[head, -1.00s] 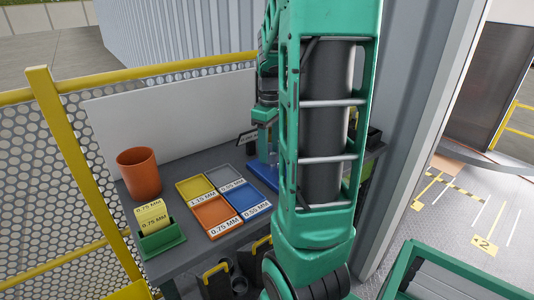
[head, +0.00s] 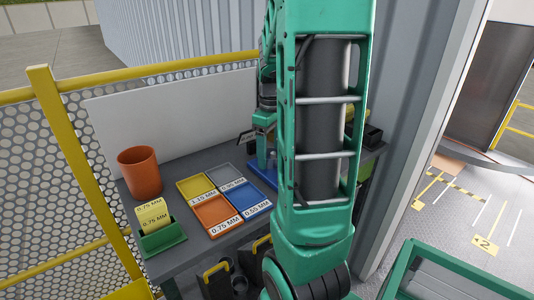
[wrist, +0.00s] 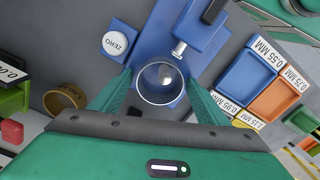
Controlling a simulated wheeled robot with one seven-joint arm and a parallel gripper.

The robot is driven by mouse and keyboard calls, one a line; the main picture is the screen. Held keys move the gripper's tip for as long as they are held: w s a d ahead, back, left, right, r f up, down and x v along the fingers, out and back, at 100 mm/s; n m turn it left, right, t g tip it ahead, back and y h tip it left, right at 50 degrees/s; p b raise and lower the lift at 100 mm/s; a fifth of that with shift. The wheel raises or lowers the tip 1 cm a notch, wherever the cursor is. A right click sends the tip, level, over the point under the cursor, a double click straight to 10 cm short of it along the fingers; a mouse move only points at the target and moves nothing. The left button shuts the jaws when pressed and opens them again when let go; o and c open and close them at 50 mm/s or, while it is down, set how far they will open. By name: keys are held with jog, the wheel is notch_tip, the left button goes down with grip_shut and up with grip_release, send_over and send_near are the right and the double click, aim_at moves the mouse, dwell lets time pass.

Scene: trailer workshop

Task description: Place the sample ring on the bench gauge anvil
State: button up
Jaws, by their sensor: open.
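The sample ring (wrist: 142,92) is a thin metallic ring in the wrist view, seen from above over the blue base of the bench gauge (wrist: 201,27). A small grey metal piece (wrist: 165,73), likely the anvil, shows inside the ring's outline. I cannot tell whether the ring rests on it. The gauge's metal tip (wrist: 179,49) is just beyond the ring. My gripper (wrist: 160,80) is open, with one green finger on each side of the ring. Contact is unclear. In the head view the gauge's blue base (head: 266,173) is partly hidden behind my arm, and the ring is not visible.
A white ZERO button (wrist: 115,43) sits left of the gauge. A brass-coloured round cup (wrist: 65,100) lies farther left. Labelled trays (head: 213,212), an orange cup (head: 140,172) and a green card holder (head: 163,240) occupy the left part of the bench.

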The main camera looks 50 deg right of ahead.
notch_tip(320, 180, up, 11)
jog(key=s+a+f+m, duration=0.4)
jog(key=s+a+f, duration=0.1)
jog(key=s+a, duration=0.2)
jog(key=s+a+f+m, duration=0.4)
jog(key=s+a, duration=0.3)
jog(key=a, duration=0.2)
jog(key=shift+a+f, duration=0.4)
jog(key=shift+w+f, duration=0.25)
jog(key=shift+w, duration=0.4)
